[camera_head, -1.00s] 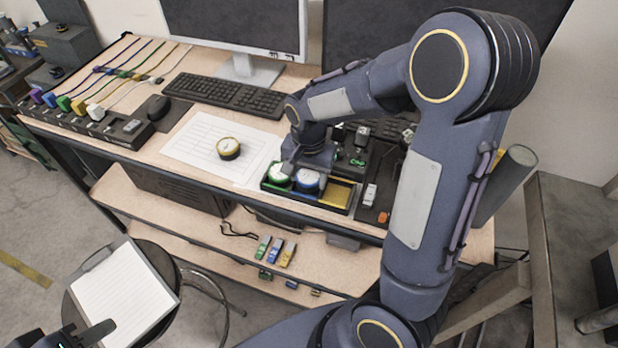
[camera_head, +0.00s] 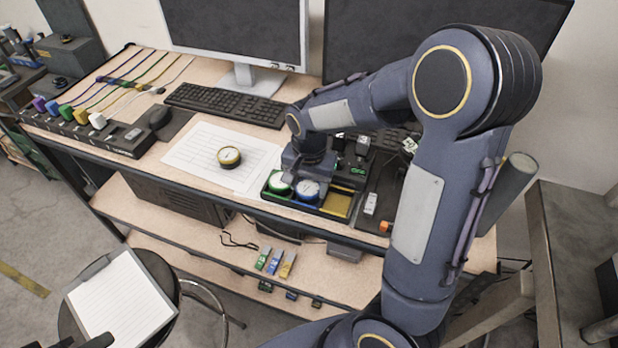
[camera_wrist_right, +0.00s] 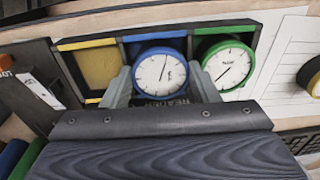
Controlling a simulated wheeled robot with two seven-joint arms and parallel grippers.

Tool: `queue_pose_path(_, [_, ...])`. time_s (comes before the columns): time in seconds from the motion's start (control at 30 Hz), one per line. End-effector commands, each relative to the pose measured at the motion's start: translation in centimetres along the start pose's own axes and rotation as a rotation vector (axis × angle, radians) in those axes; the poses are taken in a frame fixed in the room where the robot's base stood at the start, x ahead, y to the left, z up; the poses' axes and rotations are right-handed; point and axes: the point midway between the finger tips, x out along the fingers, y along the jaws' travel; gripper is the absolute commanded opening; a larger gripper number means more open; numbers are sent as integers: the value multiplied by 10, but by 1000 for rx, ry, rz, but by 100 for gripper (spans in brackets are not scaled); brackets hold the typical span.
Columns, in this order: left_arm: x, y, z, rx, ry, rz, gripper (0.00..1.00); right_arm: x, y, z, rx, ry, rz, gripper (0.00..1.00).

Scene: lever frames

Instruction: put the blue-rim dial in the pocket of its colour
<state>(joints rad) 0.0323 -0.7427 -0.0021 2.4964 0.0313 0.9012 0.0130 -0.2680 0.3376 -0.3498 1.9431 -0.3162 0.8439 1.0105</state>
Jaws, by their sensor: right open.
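The blue-rim dial (camera_head: 306,190) sits in the middle, blue-edged pocket of the dark tray (camera_head: 322,213), face up. In the right wrist view the dial (camera_wrist_right: 160,72) lies between the two fingers of my right gripper (camera_wrist_right: 160,88), which is open with a finger on either side near its rim. I cannot tell whether they touch it. In the head view the fingers of my right gripper (camera_head: 295,178) are partly hidden by its own body. A dark finger of my left gripper (camera_head: 97,341) shows at the bottom left edge; the rest is cut off.
A green-rim dial (camera_wrist_right: 228,65) sits in the adjoining green pocket, close beside one finger. The yellow pocket (camera_wrist_right: 98,68) is empty. A yellow-rim dial (camera_head: 229,157) lies on the paper (camera_head: 190,150). A monitor and keyboard (camera_head: 230,103) stand behind.

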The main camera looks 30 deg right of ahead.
Motion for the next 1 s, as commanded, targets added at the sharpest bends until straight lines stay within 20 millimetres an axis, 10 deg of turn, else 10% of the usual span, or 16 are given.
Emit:
queue_pose_path(0.17, [0, 0, 0, 0, 1, 0, 36, 2, 8, 10, 3, -31, 30, 62])
queue_pose_path(0.77, [-5, 2, -3, 0, 0, 0, 36, -112, 3, 8, -7, -27, 26, 62])
queue_pose_path(1.0, [-5, 2, -3, 0, 0, 0, 36, -128, 43, 41, -183, -64, -168, 62])
